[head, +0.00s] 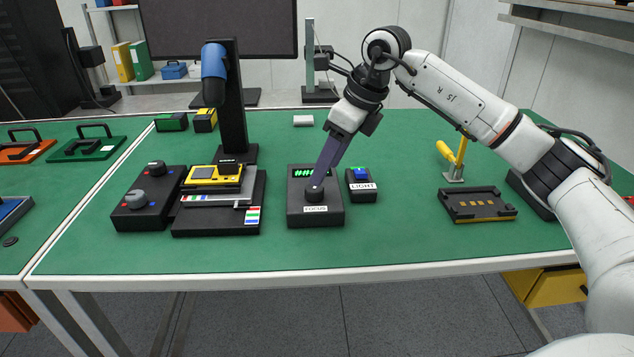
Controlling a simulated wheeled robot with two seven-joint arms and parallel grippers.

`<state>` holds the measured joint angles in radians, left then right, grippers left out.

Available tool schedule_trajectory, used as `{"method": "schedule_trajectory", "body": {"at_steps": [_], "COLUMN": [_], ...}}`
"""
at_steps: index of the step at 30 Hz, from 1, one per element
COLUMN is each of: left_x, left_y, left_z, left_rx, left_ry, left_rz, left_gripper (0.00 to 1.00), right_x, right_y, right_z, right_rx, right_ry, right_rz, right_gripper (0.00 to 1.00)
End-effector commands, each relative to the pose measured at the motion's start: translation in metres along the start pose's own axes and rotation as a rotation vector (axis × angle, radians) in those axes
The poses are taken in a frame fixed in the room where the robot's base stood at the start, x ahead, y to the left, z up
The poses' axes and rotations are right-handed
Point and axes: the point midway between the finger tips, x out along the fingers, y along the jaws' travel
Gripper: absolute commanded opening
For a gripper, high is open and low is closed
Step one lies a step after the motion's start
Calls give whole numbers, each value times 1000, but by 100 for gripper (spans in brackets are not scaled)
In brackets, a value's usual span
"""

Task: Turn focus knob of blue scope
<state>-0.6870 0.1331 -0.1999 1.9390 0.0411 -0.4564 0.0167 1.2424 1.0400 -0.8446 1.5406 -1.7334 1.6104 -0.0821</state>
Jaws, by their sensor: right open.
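The blue scope (214,72) is a blue tube on a black upright post above a dark stage. A yellow device (201,174) lies on that stage. Right of the stage stands a black box with a FOCUS label (315,209), a green display and a dark round focus knob (315,194) on top. My right gripper (316,184) points down with its fingertips at the knob. It is open, and whether its fingers touch the knob cannot be told. My left gripper is not in view.
A black LIGHT box (361,186) with a blue button stands close right of the focus box. A two-knob box (148,198) is left of the stage. A black tray (477,204) and a yellow-handled clamp (455,160) are further right. The green mat's front strip is clear.

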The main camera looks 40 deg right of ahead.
Motion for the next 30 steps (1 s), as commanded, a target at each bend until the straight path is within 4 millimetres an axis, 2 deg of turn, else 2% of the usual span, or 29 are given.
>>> {"method": "schedule_trajectory", "body": {"at_steps": [3, 9, 14, 21, 23, 28, 29, 30], "left_x": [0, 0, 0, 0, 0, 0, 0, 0], "left_y": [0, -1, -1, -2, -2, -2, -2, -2], "left_z": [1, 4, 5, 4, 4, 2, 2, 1], "left_rx": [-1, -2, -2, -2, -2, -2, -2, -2], "left_ry": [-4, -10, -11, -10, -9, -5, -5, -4], "left_rz": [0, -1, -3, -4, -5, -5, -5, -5], "left_gripper": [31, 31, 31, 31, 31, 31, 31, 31], "right_x": [24, 50, 58, 59, 59, 59, 59, 59], "right_y": [1, 1, 1, 1, 1, 1, 1, 1], "right_z": [0, 1, 1, 1, 1, 1, 1, 1], "right_rx": [-1, 0, -2, -2, -2, -2, -2, -1], "right_ry": [2, -1, -2, -2, -2, -3, -3, -3], "right_rz": [4, 3, 2, 2, 3, 3, 3, 3], "right_gripper": [50, 50, 50, 50, 42, 13, 9, 9]}}
